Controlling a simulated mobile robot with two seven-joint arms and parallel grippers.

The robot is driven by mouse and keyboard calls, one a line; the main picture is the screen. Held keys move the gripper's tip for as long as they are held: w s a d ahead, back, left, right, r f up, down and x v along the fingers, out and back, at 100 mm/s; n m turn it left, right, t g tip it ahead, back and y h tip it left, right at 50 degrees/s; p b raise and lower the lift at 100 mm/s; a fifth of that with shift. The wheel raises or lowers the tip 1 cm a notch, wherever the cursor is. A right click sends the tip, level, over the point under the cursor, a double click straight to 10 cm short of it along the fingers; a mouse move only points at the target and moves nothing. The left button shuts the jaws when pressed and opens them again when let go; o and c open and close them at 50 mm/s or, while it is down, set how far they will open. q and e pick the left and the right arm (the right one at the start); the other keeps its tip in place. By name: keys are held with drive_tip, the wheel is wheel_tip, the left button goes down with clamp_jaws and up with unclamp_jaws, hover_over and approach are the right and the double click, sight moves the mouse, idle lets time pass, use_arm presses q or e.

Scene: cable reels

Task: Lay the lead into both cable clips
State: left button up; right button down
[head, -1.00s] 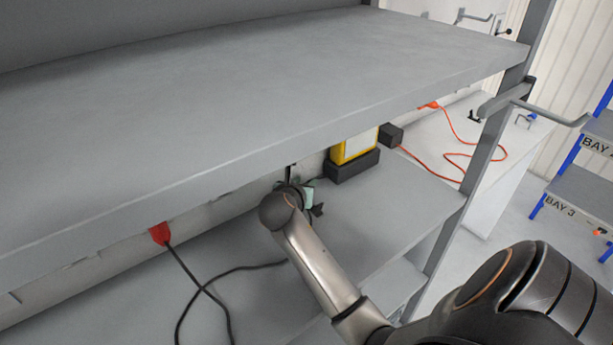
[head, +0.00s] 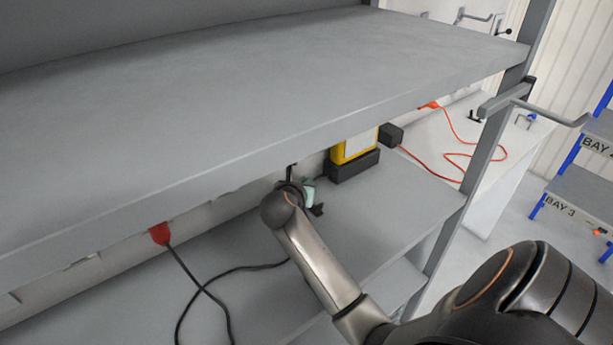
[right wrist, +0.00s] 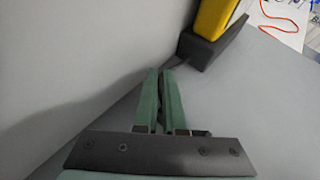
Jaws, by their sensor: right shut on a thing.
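The black lead (head: 213,293) hangs from a red plug (head: 160,233) under the upper shelf's front edge, crosses itself and runs right across the lower shelf towards my right wrist. My right gripper (head: 308,190) is low over the lower shelf near the back wall, mostly hidden behind its own wrist. In the right wrist view, its green fingers (right wrist: 160,92) are close together on a thin dark strip, seemingly the lead. A dark line (right wrist: 175,65) runs on from the fingertips towards a black block. I cannot make out either cable clip clearly. My left gripper is not in view.
A yellow device (head: 354,147) stands in a black base (head: 353,166) just beyond my gripper, with a black box (head: 391,136) beside it. The upper shelf (head: 240,95) overhangs closely. A white table (head: 480,165) carries an orange lead (head: 452,155). The lower shelf's right part is clear.

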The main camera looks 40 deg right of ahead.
idle(0.5)
drive_tip(key=shift+w+d+r, duration=0.1)
drive_tip(key=shift+w+r, duration=0.05)
drive_tip(key=shift+r, duration=1.25)
drive_tip(key=shift+w+d+r, duration=0.1)
drive_tip(key=shift+r, duration=1.3)
drive_tip(key=shift+s+a+r, duration=0.15)
drive_tip(key=shift+a+r, duration=0.05)
drive_tip(key=shift+r, duration=0.05)
drive_tip(key=shift+s, duration=0.1)
drive_tip(key=shift+c, duration=2.4)
unclamp_jaws()
drive_tip(key=shift+s, duration=0.1)
drive_tip(key=shift+r, duration=0.1)
